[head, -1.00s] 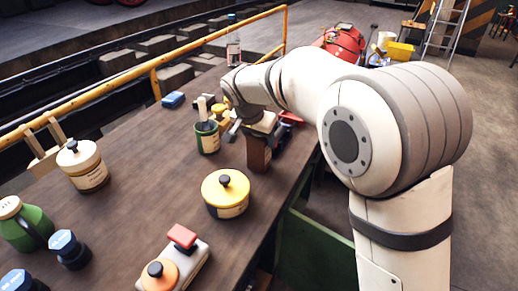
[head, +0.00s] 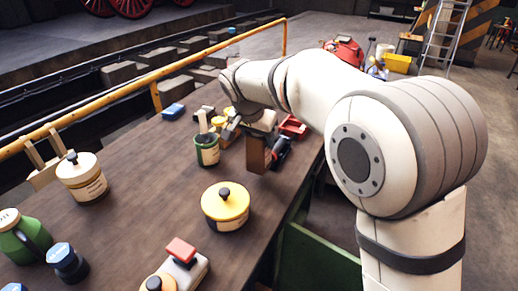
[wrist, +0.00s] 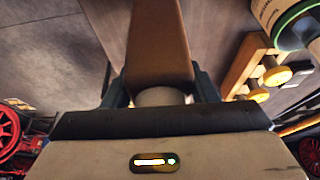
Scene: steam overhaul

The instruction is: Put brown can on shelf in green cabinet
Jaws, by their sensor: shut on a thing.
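The brown can (head: 255,153) is a brown, box-like container, upright in the head view above the right side of the workbench. My gripper (head: 262,128) is at its top and shut on it. In the wrist view the brown can (wrist: 158,45) runs up from between the fingers of my gripper (wrist: 160,90). I cannot tell for sure whether its base touches the bench. A green panel (head: 318,258) shows low beside the bench's right edge; it may be part of the green cabinet. No shelf is visible.
On the workbench (head: 140,195) stand a yellow-lidded pot (head: 225,206) in front of the can, a green tin (head: 207,150) left of it, and a red object (head: 293,127) behind it. A yellow rail (head: 110,95) runs along the left. Bare floor lies right of my arm.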

